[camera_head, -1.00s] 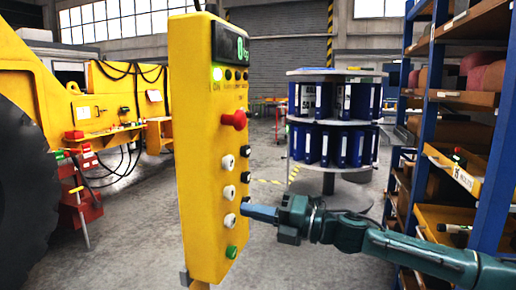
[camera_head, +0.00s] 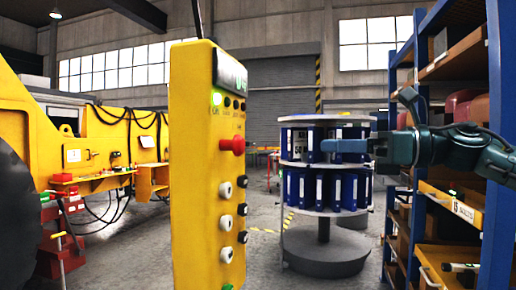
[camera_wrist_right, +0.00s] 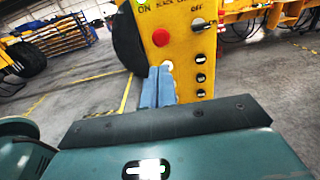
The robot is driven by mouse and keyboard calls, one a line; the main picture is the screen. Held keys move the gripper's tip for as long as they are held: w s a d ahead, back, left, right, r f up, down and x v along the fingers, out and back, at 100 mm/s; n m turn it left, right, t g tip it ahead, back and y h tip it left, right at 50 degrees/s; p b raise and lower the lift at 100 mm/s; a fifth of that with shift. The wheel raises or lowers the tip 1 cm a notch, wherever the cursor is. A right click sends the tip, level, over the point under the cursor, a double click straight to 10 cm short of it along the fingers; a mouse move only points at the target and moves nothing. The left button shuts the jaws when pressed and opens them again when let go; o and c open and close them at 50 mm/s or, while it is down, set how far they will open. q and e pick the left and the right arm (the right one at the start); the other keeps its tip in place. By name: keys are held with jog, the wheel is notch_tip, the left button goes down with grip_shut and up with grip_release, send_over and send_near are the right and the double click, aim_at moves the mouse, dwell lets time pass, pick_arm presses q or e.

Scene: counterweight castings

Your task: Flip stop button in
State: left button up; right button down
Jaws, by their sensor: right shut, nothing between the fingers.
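The stop button (camera_head: 236,145) is a red mushroom knob standing out from the right side of a tall yellow control box (camera_head: 200,200). It also shows in the right wrist view (camera_wrist_right: 161,37), on the yellow face. My right gripper (camera_head: 325,146) is at about the button's height in the head view, to its right, with a clear gap between. Its blue fingers are together and empty. In the right wrist view the fingertips (camera_wrist_right: 159,72) appear below the red button, in front of the box. My left gripper is not in view.
Below the stop button are several black and white knobs (camera_head: 226,190). A round rack of blue binders (camera_head: 322,190) stands behind my gripper. Blue shelving (camera_head: 497,130) stands close to my right arm. A yellow machine (camera_head: 60,140) is at left.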

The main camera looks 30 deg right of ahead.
jog(key=p, duration=0.6)
send_near(242, 146)
jog(key=x, duration=0.2)
jog(key=p+x, duration=0.1)
jog(key=x, duration=0.2)
jog(key=shift+r+p, duration=0.1)
jog(key=shift+p, duration=0.3)
jog(key=shift+w+r+p, duration=0.15)
jog(key=shift+r+p, duration=0.2)
jog(key=shift+p, duration=0.55)
jog(key=shift+w+p, duration=0.15)
jog(key=shift+p, duration=0.5)
jog(key=p, duration=0.4)
jog(key=shift+w+a+f+p, duration=0.1)
jog(key=shift+w+a+p, duration=0.25)
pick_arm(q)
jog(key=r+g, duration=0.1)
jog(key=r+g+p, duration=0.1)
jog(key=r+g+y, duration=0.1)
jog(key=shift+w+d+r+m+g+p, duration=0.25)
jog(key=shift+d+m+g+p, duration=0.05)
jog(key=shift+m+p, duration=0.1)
pick_arm(e)
jog(key=shift+w+a+f, duration=0.1)
jog(key=shift+a+f, duration=0.05)
jog(key=shift+a, duration=0.05)
